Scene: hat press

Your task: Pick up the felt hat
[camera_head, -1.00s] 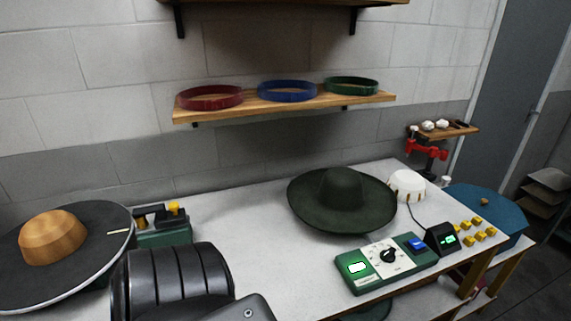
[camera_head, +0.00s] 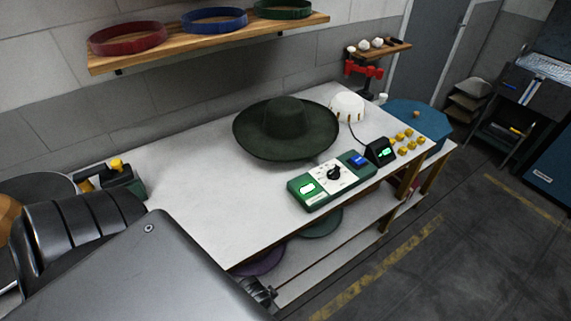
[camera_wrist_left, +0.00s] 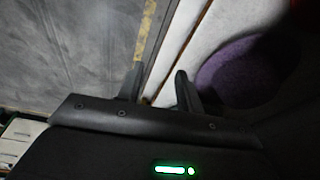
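A dark green, wide-brimmed felt hat (camera_head: 288,118) lies brim down on the white worktable (camera_head: 205,200), toward the back in the head view. Nothing is touching it from my side. My left arm fills the lower left of the head view, and a small part of my left gripper (camera_head: 262,292) shows past its end, low by the table's front edge. In the left wrist view the two fingers of my left gripper (camera_wrist_left: 158,84) stand apart with nothing between them. My right gripper is in neither view.
A green control box (camera_head: 332,182) sits in front of the hat, with a small display (camera_head: 380,151) and yellow knobs beside it. A white round item (camera_head: 347,106) stands behind right. A purple felt piece (camera_wrist_left: 238,72) lies on the lower shelf. Hat bands (camera_head: 214,20) sit on the wall shelf.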

